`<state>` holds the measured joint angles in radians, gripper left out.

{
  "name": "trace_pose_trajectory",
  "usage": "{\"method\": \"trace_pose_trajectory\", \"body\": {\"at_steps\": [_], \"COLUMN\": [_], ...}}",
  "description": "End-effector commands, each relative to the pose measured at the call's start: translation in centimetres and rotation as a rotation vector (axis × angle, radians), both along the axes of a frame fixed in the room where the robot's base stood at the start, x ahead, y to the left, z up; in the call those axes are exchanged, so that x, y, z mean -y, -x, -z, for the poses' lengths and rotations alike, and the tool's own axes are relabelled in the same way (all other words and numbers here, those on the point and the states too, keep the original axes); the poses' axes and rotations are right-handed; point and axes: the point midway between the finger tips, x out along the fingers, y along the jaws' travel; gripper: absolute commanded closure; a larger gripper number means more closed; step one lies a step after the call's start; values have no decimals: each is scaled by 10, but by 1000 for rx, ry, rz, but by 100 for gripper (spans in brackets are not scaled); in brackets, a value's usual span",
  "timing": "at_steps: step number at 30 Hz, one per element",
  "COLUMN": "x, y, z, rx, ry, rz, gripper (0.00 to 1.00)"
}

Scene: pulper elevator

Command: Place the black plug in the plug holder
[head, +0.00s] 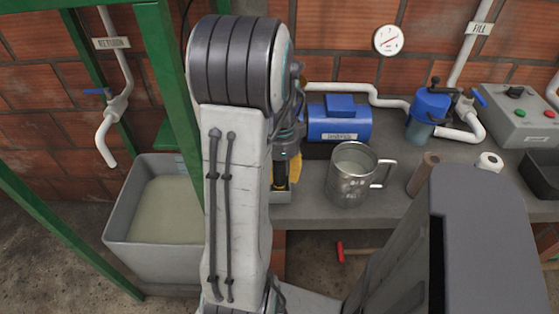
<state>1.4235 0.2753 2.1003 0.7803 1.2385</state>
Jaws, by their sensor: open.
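My gripper (288,160) shows only in part, because my arm hides its left side. It points down over the bench, left of the metal mug, with its jaws open. A dark upright piece (280,178) shows between its yellow parts; it may be the black plug, but I cannot tell for sure. Just below is a small grey box-like holder (283,197) at the bench's front edge, partly hidden by my arm. It may be the plug holder. I cannot tell whether the dark piece touches it.
A metal mug (352,178) of liquid stands right of my gripper. Behind are a blue motor (338,121) and a blue-topped filter (428,112). A brown cylinder (424,172), white roll (488,162) and control box (520,113) stand right. A grey tank (155,215) and green frame (174,80) are left.

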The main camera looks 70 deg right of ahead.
Motion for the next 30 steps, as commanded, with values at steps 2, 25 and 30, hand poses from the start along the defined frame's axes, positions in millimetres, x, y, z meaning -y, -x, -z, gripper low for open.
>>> {"method": "trace_pose_trajectory", "body": {"at_steps": [2, 25, 30], "x": [1, 2, 2], "y": [0, -1, -1], "z": [-7, -114, -121], "rx": [0, 0, 0], "ry": [3, 2, 1], "rz": [0, 0, 0], "gripper": [54, 54, 54]}}
